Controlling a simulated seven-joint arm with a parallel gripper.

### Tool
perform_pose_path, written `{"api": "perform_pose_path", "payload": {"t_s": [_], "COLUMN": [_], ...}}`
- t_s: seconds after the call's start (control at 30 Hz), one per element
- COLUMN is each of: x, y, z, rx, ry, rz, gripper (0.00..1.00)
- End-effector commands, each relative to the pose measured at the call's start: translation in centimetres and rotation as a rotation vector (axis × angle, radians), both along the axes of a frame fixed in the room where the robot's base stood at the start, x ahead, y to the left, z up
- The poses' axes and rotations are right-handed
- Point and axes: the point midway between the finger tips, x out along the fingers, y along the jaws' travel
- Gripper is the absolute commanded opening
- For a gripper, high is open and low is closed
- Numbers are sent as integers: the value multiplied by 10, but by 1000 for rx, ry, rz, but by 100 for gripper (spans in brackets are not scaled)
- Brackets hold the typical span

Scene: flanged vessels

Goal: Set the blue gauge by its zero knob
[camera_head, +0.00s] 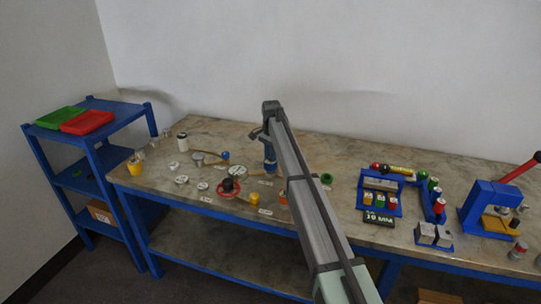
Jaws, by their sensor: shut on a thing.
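My gripper (270,169) points down at the middle of the workbench, below the end of my arm. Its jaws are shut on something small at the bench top. The fingertips are too small and dark to show what is held. I cannot make out the blue gauge's dial or its zero knob for certain. A blue part shows at the gripper, but I cannot tell whether it belongs to the gripper or the gauge. My arm hides part of the bench just to the right of the gripper.
Left of the gripper are a blue-ended rod (225,155), a red ring with a black knob (228,187), and several small discs. Right are a green ring (326,178), a blue rack (380,184) and a blue press (484,206). A blue shelf (88,128) with trays stands left.

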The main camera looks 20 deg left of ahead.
Motion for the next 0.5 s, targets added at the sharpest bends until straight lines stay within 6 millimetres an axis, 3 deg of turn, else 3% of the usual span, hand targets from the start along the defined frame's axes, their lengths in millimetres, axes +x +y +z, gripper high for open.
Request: {"api": "perform_pose_path", "payload": {"t_s": [0.5], "x": [0], "y": [0], "z": [0], "rx": [0], "ry": [1], "rz": [374], "gripper": [0]}}
